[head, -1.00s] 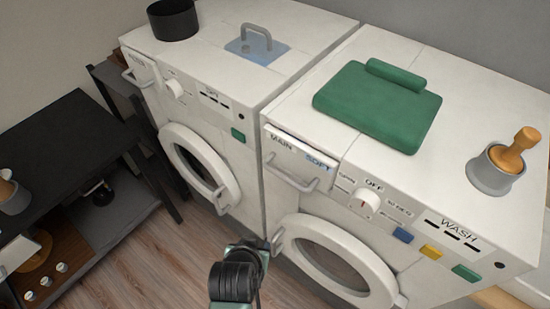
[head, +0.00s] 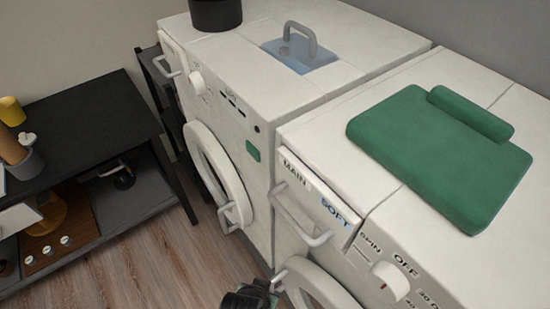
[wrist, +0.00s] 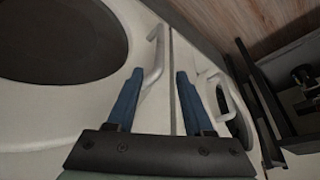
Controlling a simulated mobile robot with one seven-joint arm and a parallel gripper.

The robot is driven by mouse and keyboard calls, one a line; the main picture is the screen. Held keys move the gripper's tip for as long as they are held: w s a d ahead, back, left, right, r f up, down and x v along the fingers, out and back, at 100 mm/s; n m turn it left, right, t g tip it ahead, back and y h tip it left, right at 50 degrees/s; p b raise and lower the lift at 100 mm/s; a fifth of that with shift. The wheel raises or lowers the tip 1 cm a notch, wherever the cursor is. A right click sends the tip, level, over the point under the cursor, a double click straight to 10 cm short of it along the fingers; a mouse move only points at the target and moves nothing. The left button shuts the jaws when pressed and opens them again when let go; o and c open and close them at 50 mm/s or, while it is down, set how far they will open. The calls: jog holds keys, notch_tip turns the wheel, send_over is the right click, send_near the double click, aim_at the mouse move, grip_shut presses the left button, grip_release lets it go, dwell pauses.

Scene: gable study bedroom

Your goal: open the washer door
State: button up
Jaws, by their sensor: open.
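The washer (head: 345,190) is the white machine at the right in the head view. Its round door (head: 318,288) is partly cut off by the bottom edge and looks shut. In the wrist view the washer door (wrist: 105,95) fills the left, with its dark round window and a white bar handle (wrist: 154,58). My gripper (wrist: 159,73) is open, its two blue fingers pointing toward the handle. The handle shows between the fingertips, nearer the left one; I cannot tell whether they touch. In the head view my gripper (head: 268,288) is at the bottom edge, beside the door handle (head: 280,277).
A second white machine (head: 225,115) with a round door stands to the left; its door handle (wrist: 207,74) shows right of my fingers. A green folded cloth (head: 435,155) lies on the washer. A black shelf table (head: 90,115) stands at the left, with wooden floor between.

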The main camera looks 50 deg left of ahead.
aim_at(272, 286)
jog(key=b+x, duration=0.2)
jog(key=x, duration=1.1)
jog(key=shift+f, duration=0.3)
jog(key=shift+c, duration=0.2)
grip_shut()
dwell(0.9)
